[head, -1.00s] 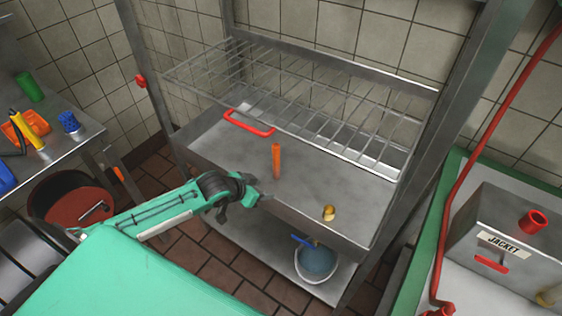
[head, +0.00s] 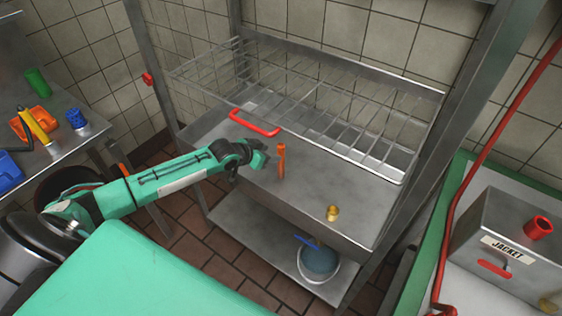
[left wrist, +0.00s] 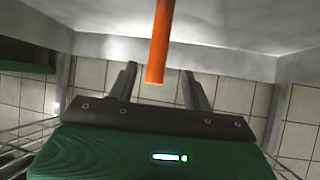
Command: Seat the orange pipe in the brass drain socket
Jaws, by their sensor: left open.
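The orange pipe (head: 281,163) stands upright on the steel counter (head: 310,188). The brass drain socket (head: 332,213) is on the same counter, to the right of the pipe and nearer its front edge. My left gripper (head: 264,158) is just left of the pipe and is open. In the left wrist view, the pipe (left wrist: 160,42) shows between the two spread fingers of my left gripper (left wrist: 160,88); I cannot tell whether either finger touches it. My right gripper is not in view.
A wire rack (head: 310,90) stands above the back of the counter, with a red handle (head: 254,123) near its left. A bucket (head: 318,262) is on the lower shelf. A steel JACKET box (head: 500,220) is at right. The counter around the socket is clear.

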